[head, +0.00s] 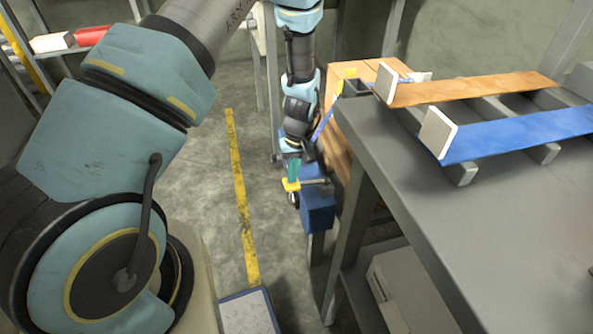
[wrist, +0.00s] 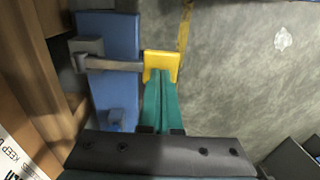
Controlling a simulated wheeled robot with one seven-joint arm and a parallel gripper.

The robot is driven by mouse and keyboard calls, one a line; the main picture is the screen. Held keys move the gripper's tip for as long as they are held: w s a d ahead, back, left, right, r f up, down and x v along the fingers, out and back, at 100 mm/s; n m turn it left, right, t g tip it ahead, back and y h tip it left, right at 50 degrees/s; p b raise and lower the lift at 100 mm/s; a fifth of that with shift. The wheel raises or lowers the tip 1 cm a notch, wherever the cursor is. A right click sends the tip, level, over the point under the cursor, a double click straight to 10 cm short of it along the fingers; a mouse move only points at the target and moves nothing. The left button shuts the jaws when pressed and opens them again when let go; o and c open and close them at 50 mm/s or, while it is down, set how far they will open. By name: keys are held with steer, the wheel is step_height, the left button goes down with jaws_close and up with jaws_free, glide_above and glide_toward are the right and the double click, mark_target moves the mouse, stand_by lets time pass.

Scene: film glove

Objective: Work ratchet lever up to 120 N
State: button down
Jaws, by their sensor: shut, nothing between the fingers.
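The ratchet lever is a grey bar with a yellow end piece. In the wrist view the bar (wrist: 112,65) runs sideways from a grey block to the yellow end (wrist: 161,66). It is mounted on a blue housing (wrist: 118,28). In the head view the yellow end (head: 291,185) juts out to the left of the blue housing (head: 318,212). My gripper (wrist: 160,76) has teal fingers that are shut and empty. Their tips meet the yellow end's near edge; whether they touch it I cannot tell. In the head view my gripper (head: 293,176) is just above the yellow end. No force reading is visible.
A grey table (head: 480,215) fills the right, with an orange strip (head: 475,90) and a blue strip (head: 520,133) on supports. A wooden box (head: 375,75) stands behind the lever. Open floor with a yellow line (head: 238,190) lies to the left.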

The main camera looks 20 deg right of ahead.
steer(key=shift+a+f, duration=0.2)
steer(key=shift+f, duration=0.4)
steer(key=shift+a+f, duration=0.15)
steer(key=shift+f, duration=0.15)
steer(key=shift+s+a+f+b, duration=0.1)
steer(key=shift+a+f+b, duration=0.05)
steer(key=shift+b, duration=0.15)
steer(key=r+p, duration=0.4)
steer(key=r, duration=0.1)
steer(key=shift+w+r, duration=0.2)
step_height(320, 180, up, 9)
steer(key=b, duration=0.1)
steer(key=shift+r, duration=0.1)
